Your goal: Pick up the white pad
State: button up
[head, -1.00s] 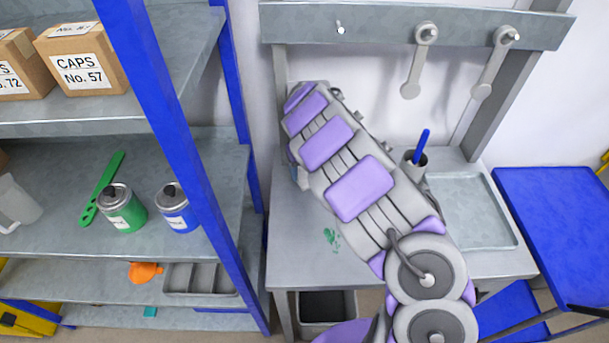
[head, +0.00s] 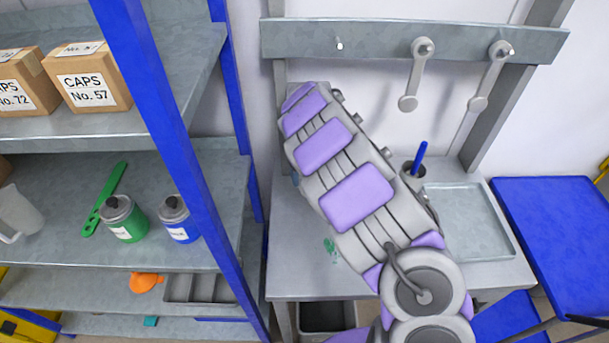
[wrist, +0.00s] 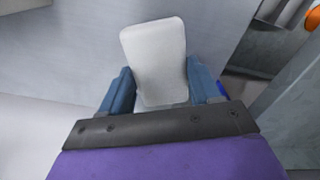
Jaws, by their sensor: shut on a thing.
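The white pad (wrist: 155,58) shows in the wrist view, upright in the picture, between the two blue fingers of my gripper (wrist: 157,90). My gripper is shut on the pad's lower part, and the rest of it sticks out beyond the fingertips. A grey surface lies behind the pad; I cannot tell whether the pad touches it. In the head view my arm hides the gripper and the pad, above the left part of the grey workbench (head: 300,278).
A green smear (head: 331,250) marks the bench. A cup with a blue-handled tool (head: 420,158) and a shallow tray (head: 465,220) are on its right side. A shelf rack with a blue post (head: 160,120) stands close on the left. Two cranks (head: 415,75) (head: 490,78) hang on the rail.

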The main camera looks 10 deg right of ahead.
jog(key=s, duration=0.5)
jog(key=s+d+r+p, duration=0.1)
jog(key=s, duration=0.4)
jog(key=s+p, duration=0.1)
jog(key=s, duration=0.4)
jog(key=shift+d+r, duration=0.15)
jog(key=shift+d, duration=0.15)
